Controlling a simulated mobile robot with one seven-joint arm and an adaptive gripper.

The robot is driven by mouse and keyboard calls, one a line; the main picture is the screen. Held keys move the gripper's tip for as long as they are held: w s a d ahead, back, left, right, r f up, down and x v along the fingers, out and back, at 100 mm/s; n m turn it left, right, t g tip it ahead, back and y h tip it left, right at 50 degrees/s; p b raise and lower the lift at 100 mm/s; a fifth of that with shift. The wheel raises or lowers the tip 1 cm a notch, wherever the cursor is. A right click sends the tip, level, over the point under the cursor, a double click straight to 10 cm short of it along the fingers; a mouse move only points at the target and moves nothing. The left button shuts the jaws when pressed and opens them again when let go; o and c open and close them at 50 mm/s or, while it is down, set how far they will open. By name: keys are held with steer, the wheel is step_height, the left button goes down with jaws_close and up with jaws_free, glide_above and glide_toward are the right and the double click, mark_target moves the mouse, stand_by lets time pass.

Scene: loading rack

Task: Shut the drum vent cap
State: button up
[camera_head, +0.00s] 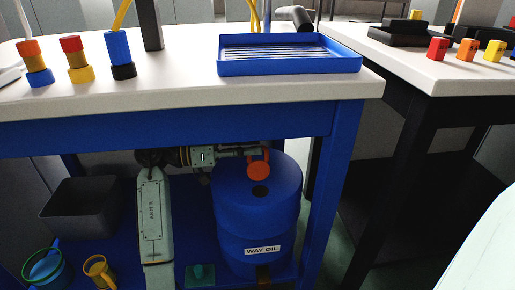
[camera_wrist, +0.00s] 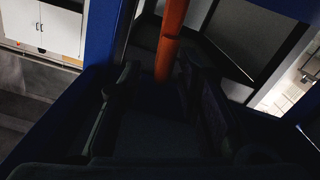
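The blue drum (camera_head: 256,222), labelled WAY OIL, stands upright on the blue lower shelf under the left bench. Its round orange vent cap (camera_head: 258,168) stands up on edge above the drum top, behind the dark vent hole (camera_head: 260,191), so it is open. My gripper (camera_head: 254,151) reaches in from the left under the bench top, at the cap's upper edge. In the wrist view the cap shows edge-on as an orange strip (camera_wrist: 170,45). The dark fingers of my gripper (camera_wrist: 160,75) are apart on either side of its lower end. Contact cannot be told.
The bench top (camera_head: 185,75) and its blue front rail (camera_head: 170,130) lie close above my arm. A blue leg (camera_head: 333,190) stands right of the drum.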

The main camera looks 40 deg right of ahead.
steer(key=shift+x, duration=1.05)
jaws_close()
